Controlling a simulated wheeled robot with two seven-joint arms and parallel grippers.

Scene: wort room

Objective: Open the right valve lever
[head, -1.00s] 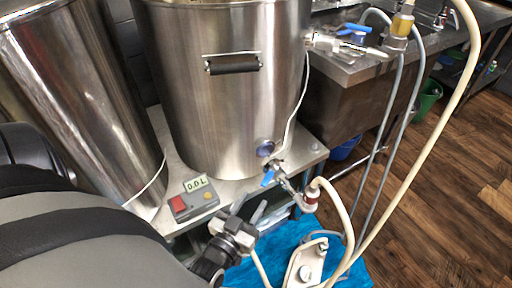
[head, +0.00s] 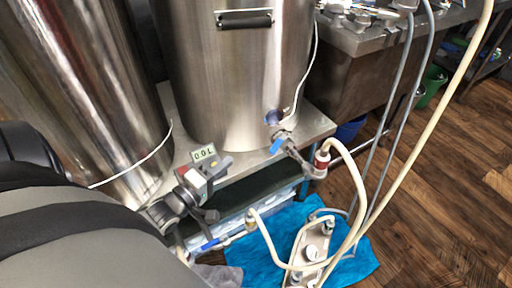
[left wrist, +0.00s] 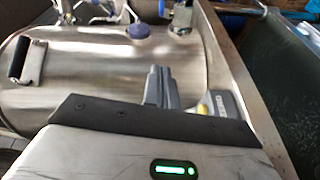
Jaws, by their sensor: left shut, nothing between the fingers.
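A blue valve lever (head: 278,146) sits on the metal outlet valve low on the front of the large steel kettle (head: 240,80). The red-collared hose fitting (head: 322,159) is to its right. Another blue lever (head: 210,244) shows lower left, beside a second hose fitting (head: 250,220). My left gripper (head: 212,186) is left of the kettle's lever, apart from it, and partly covers the control box. In the left wrist view its fingers (left wrist: 160,86) are shut and empty, with the kettle beyond them. My right gripper is not in view.
The control box with its 0.0 L display (head: 203,153) is close behind my left gripper. A second steel vessel (head: 80,90) stands left. Pale hoses (head: 357,190) loop at the right. A pump (head: 310,248) rests on a blue cloth (head: 280,240). The wooden floor (head: 440,200) is clear at right.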

